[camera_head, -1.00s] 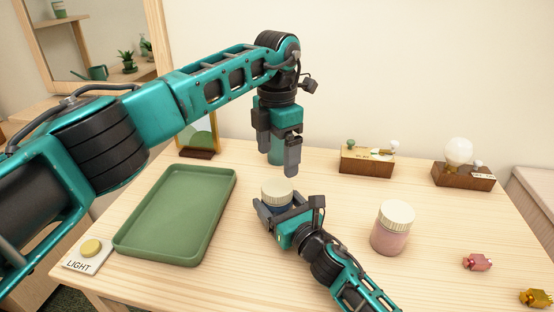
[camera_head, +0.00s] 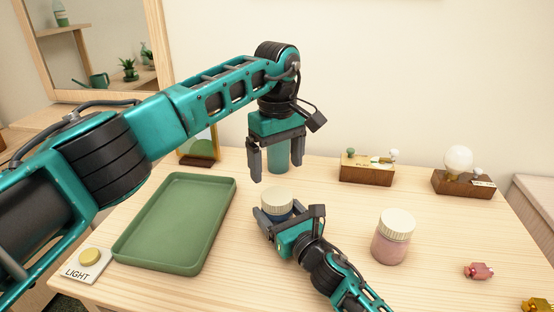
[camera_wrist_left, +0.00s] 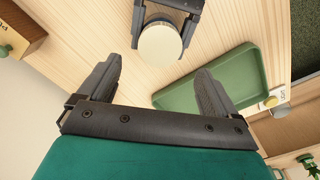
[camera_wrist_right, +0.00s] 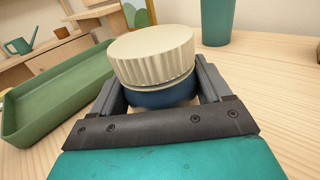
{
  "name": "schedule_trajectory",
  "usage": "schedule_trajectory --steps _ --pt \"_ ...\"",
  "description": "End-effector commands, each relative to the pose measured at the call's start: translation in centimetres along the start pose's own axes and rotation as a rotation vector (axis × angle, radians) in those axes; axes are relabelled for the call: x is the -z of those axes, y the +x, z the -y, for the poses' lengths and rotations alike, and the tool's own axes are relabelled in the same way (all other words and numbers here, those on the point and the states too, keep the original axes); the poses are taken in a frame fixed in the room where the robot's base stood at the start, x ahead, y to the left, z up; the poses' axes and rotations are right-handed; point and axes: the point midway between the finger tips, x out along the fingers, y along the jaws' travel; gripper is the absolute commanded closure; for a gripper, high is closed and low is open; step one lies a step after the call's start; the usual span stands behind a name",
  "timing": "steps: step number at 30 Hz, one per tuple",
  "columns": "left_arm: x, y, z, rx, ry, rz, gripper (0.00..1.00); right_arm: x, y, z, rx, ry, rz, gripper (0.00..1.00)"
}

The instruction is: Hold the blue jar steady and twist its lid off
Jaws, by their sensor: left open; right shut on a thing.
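The blue jar (camera_head: 277,211) stands on the wooden table with its ribbed cream lid (camera_head: 277,195) on top. In the right wrist view the blue body (camera_wrist_right: 163,94) sits between the fingers and the lid (camera_wrist_right: 152,55) is above them. My right gripper (camera_head: 276,221) is shut around the jar's body from the front. My left gripper (camera_head: 279,172) is open and empty, pointing down above and slightly behind the jar. In the left wrist view the lid (camera_wrist_left: 160,44) lies beyond the open fingertips (camera_wrist_left: 154,78).
A green tray (camera_head: 222,198) lies to the left, with a LIGHT button (camera_head: 90,257) near it. A pink jar (camera_head: 392,240) stands to the right. A teal cup (camera_head: 279,155) stands behind the left gripper. Two wooden blocks, one with a bulb (camera_head: 458,160), stand at the back right.

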Motion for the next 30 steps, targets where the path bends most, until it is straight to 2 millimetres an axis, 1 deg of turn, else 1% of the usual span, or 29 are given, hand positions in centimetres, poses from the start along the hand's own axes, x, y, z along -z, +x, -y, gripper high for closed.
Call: schedule_trajectory --steps 4,12,15,21,28,30 --pt "-0.1 1.5 0.0 0.002 0.012 0.003 0.08 0.1 0.0 0.0 0.0 0.0 -0.001 1.0" --pt "-0.1 5.6 0.0 0.002 0.01 0.003 0.08 0.1 0.0 0.0 0.0 0.0 -0.001 1.0" --pt "-0.1 6.8 0.0 0.002 0.008 0.002 0.08 0.1 0.0 0.0 0.0 0.0 -0.001 1.0" --pt "0.0 7.9 0.0 0.001 0.008 0.001 0.08 0.1 0.0 0.0 0.0 0.0 -0.001 1.0" --pt "0.0 7.9 0.0 0.001 0.009 0.0 0.08 0.1 0.0 0.0 0.0 0.0 -0.001 1.0" --pt "0.0 7.9 0.0 0.001 0.009 0.0 0.14 0.1 0.0 0.0 0.0 0.0 -0.001 1.0"
